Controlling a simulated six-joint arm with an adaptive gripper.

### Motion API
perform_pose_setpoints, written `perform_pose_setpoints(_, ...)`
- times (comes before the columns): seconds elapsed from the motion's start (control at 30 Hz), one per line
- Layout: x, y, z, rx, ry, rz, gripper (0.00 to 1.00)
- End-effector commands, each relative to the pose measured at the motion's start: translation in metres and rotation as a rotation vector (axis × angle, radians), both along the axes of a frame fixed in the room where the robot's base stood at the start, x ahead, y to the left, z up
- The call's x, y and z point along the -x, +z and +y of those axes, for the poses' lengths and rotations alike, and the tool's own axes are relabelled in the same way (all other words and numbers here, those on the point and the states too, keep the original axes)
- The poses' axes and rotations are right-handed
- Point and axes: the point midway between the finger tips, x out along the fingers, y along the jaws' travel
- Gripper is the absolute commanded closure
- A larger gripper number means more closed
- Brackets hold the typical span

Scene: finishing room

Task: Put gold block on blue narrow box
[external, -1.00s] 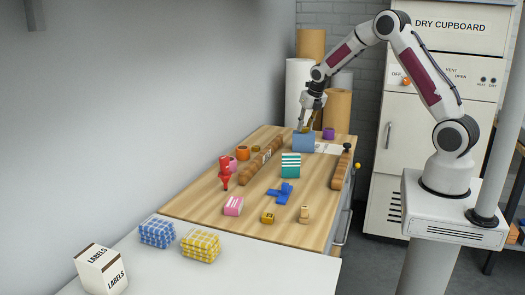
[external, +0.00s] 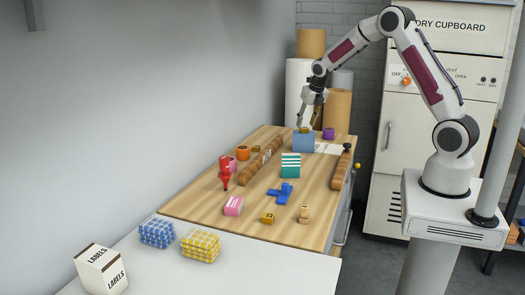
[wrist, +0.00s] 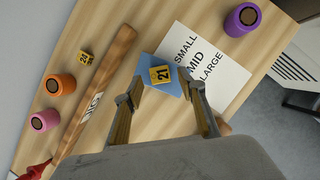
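A blue narrow box (external: 303,143) stands near the far end of the wooden bench. A gold block (external: 304,130) rests on its top. In the wrist view the block (wrist: 160,75) shows the number 21 and lies on the blue top (wrist: 165,60), with one corner region of the box hidden by my finger.
A second gold block (wrist: 86,57) marked 24 lies beside the wooden rail (wrist: 105,85); another gold block (external: 268,217) lies near the front. A size sheet (wrist: 205,65) lies by the box. A purple cylinder (external: 328,133) and a green striped box (external: 290,166) stand nearby.

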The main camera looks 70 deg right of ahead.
Motion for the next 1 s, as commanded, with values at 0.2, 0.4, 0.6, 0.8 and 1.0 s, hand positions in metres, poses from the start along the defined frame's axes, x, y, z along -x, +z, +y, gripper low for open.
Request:
perform_pose_setpoints(0.2,0.007,0.027,0.008,0.000,-0.001,-0.002,0.60)
perform_pose_setpoints(0.4,0.014,0.053,0.015,0.001,-0.001,-0.003,0.60)
perform_pose_setpoints(0.6,0.021,0.075,0.022,0.000,0.000,-0.001,0.60)
perform_pose_setpoints(0.8,0.026,0.087,0.026,-0.001,0.000,0.001,0.60)
perform_pose_setpoints(1.0,0.027,0.090,0.027,-0.001,0.000,0.001,0.60)
